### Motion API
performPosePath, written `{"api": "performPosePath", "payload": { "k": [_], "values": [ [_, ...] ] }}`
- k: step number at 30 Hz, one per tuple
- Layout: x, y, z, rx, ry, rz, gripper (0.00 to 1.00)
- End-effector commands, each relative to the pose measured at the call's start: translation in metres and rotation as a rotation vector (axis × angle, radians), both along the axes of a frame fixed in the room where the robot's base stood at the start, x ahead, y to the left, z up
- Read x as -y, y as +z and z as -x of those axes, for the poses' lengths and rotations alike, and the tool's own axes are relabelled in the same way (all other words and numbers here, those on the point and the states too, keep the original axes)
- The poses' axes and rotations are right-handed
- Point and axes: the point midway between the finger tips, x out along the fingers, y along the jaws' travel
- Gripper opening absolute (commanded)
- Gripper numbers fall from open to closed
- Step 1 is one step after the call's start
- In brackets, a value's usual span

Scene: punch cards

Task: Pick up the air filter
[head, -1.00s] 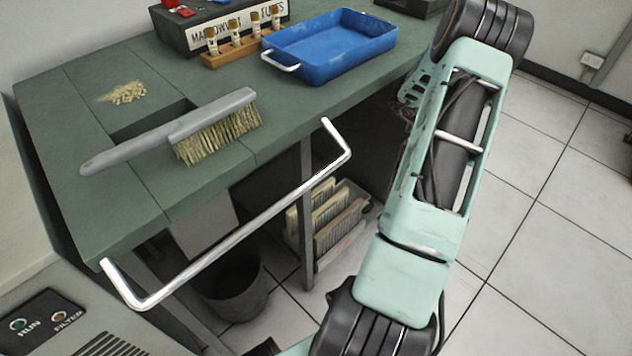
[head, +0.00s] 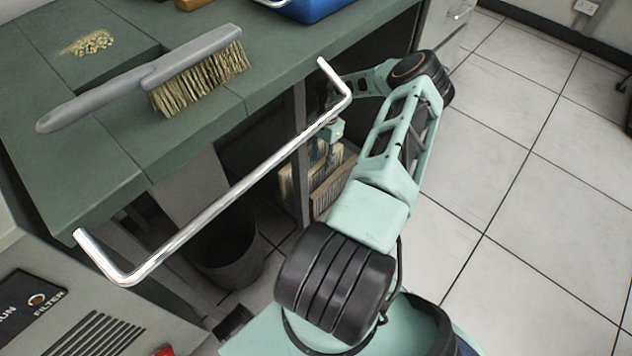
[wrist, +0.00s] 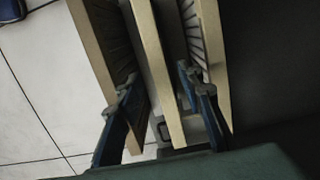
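Several air filters (head: 328,190) with cream frames stand on edge in a holder under the green workbench. In the wrist view, one filter edge (wrist: 158,70) runs down between my fingers, with pleated filters (wrist: 104,45) on either side. My gripper (wrist: 156,80) is open, its two blue fingers apart and on either side of that middle filter. I cannot tell whether either finger touches a filter. In the head view my arm's end reaches under the bench by the filters, and the fingers are hard to make out.
A silver rail (head: 225,180) runs along the bench front, close to my arm. A brush (head: 190,75) and a pile of crumbs (head: 88,43) lie on the bench (head: 90,165). A dark bin (head: 228,245) stands below. The tiled floor (head: 530,220) at right is clear.

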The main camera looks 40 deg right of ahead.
Motion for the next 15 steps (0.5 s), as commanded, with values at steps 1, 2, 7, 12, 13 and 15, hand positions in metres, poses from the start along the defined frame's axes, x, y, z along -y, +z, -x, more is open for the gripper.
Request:
{"api": "performPosePath", "payload": {
  "k": [1, 2, 7, 12, 13, 15],
  "values": [
    [-0.002, -0.013, 0.000, -0.001, 0.001, -0.002, 0.35],
    [-0.003, -0.018, 0.000, 0.000, 0.001, -0.001, 0.35],
    [-0.004, -0.035, 0.001, -0.002, 0.000, 0.000, 0.35],
    [-0.008, -0.049, 0.000, -0.001, 0.001, 0.001, 0.35],
    [-0.009, -0.053, 0.000, -0.001, 0.001, 0.001, 0.35],
    [-0.012, -0.064, -0.001, -0.002, 0.001, 0.001, 0.35]
  ]
}}
